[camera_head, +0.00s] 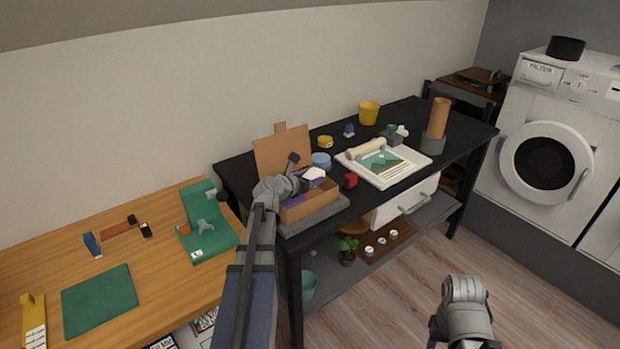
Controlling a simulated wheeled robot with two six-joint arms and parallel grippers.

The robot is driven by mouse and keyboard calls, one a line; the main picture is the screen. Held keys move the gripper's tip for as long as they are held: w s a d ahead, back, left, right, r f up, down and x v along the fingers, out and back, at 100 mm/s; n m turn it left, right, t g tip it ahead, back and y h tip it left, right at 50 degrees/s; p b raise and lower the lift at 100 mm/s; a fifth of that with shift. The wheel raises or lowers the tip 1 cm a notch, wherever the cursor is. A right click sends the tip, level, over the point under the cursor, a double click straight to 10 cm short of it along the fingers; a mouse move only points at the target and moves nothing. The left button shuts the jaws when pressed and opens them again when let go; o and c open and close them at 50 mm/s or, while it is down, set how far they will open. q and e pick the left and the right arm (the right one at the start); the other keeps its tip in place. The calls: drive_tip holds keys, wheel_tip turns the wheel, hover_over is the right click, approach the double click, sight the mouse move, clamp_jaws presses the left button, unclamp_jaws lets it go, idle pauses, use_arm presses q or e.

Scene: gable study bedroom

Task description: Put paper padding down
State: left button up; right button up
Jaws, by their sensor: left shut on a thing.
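An open brown cardboard box (309,207) with its lid flap (283,151) raised stands on a grey mat (318,219) at the near left end of the black table. Something purple (293,202) shows inside it. My left gripper (305,174) is over the box, shut on a white piece of paper padding (315,173) at the box's upper edge. My own wrist hides part of the box inside, so I cannot tell whether the padding touches the bottom. Of my right arm only a grey link shows at the bottom right; its jaws are out of view.
On the black table (408,117) are a blue round tub (321,160), a red item (350,180), a picture sheet (385,165) with a rolled paper, a yellow cup (368,112) and a brown tube (437,118). A wooden desk (150,265) stands left.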

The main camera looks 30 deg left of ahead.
use_arm(q)
drive_tip(key=o, duration=1.3)
drive_tip(key=shift+f, duration=0.15)
drive_tip(key=shift+r, duration=0.25)
drive_tip(key=shift+s+r+p, duration=0.5)
drive_tip(key=shift+r+p, duration=0.25)
drive_tip(key=shift+p, duration=0.25)
drive_tip(key=shift+p+v, duration=1.9)
drive_tip(key=shift+v, duration=3.55)
drive_tip(key=shift+f, duration=0.15)
